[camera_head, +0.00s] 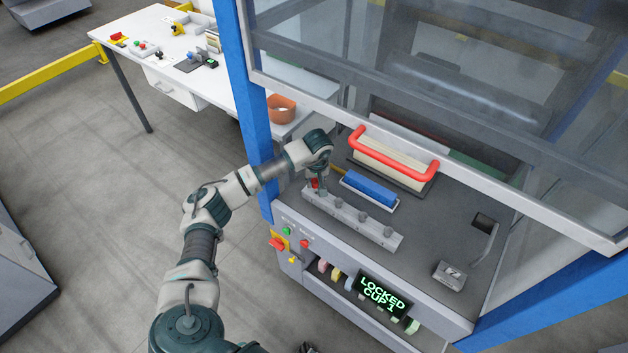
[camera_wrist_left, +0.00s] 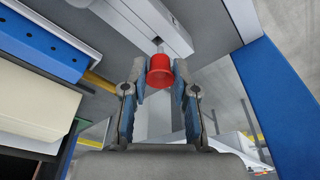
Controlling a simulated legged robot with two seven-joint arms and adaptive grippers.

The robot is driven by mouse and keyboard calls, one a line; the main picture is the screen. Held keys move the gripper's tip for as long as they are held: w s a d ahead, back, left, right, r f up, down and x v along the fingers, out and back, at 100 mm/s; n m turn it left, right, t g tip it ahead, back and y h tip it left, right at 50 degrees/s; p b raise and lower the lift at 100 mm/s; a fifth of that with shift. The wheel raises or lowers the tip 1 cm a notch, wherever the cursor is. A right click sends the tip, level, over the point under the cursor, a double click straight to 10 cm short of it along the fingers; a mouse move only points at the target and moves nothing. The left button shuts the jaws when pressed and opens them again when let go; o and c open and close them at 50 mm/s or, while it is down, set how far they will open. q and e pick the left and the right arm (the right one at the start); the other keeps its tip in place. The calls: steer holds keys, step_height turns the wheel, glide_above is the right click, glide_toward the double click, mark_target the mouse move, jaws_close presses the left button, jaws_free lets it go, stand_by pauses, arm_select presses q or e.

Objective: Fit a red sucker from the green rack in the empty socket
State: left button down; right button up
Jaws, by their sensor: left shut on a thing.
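My left gripper (camera_head: 317,187) points down at the left end of a grey bar (camera_head: 350,219) on the machine's deck. It is shut on a red sucker (camera_wrist_left: 159,71), a small red cup held between the fingertips in the left wrist view. The grey bar (camera_wrist_left: 150,25) shows close to the cup there; I cannot tell whether they touch. I cannot pick out a green rack for certain. My right gripper is not in view.
A blue block (camera_head: 369,188) and a cream block with a red handle (camera_head: 395,152) stand behind the bar. A blue post (camera_head: 252,110) rises close to my left arm. The raised glass guard (camera_head: 450,110) hangs above. A display (camera_head: 383,294) reads "LOCKED CUP 1".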

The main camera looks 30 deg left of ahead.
arm_select(q)
steer(key=shift+d+r, duration=0.15)
steer(key=shift+d, duration=0.3)
steer(key=shift+a, duration=0.45)
steer(key=shift+d, duration=0.6)
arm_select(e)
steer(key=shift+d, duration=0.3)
arm_select(q)
steer(key=shift+a, duration=0.15)
steer(key=shift+a, duration=0.45)
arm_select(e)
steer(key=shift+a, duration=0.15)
arm_select(q)
steer(key=shift+d, duration=0.2)
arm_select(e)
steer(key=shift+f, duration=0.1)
